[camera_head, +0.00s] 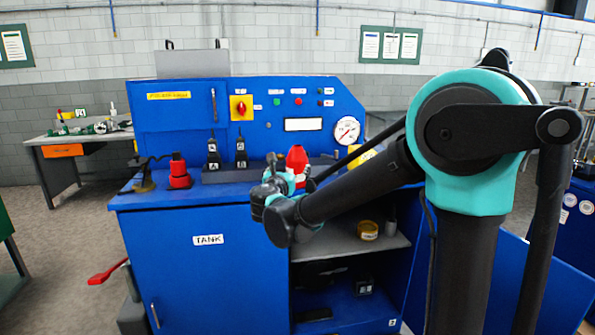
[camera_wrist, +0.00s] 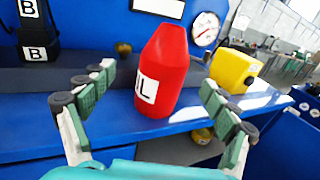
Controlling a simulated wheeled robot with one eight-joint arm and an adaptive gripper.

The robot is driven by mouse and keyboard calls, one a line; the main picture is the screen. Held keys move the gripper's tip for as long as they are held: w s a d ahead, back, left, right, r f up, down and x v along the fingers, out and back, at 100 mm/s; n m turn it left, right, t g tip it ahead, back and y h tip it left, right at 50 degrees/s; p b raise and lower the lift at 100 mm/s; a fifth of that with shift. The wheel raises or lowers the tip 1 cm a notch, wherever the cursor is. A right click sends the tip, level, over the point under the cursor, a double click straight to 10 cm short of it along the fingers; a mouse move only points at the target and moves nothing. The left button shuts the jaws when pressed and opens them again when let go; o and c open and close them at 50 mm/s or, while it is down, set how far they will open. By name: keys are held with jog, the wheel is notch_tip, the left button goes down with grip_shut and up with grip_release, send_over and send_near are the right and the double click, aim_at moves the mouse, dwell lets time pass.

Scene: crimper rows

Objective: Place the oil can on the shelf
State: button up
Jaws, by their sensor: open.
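The oil can, a red bottle with a tapered top and a white label (camera_wrist: 165,72), stands upright on the blue bench top (camera_wrist: 30,105). In the head view the can (camera_head: 297,160) shows just behind my gripper (camera_head: 282,185). In the wrist view my gripper (camera_wrist: 157,85) is open, its fingers spread on either side of the can's lower part. I see gaps between the fingers and the can. The grey shelf (camera_head: 345,246) is in the open compartment under the bench top, partly hidden by my arm.
A yellow tin (camera_head: 368,230) sits on the shelf. A yellow canister (camera_wrist: 234,70) stands right of the can. Two black labelled tools (camera_head: 227,150) and a red-and-black item (camera_head: 179,172) are to the left. A panel with a gauge (camera_head: 347,130) rises behind.

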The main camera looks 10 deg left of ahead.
aim_at(297, 161)
jog(key=shift+w+d, duration=0.2)
jog(key=shift+w, duration=1.05)
jog(key=shift+w+d+f, duration=0.1)
jog(key=shift+w+d, duration=0.1)
jog(key=shift+w, duration=0.65)
jog(key=shift+w+d+f, duration=0.1)
jog(key=shift+w+d, duration=0.15)
jog(key=shift+w, duration=0.65)
jog(key=shift+w+d, duration=0.2)
jog(key=shift+w, duration=0.65)
jog(key=shift+c, duration=0.2)
jog(key=c, duration=1.5)
jog(key=shift+c, duration=0.2)
jog(key=shift+r, duration=0.15)
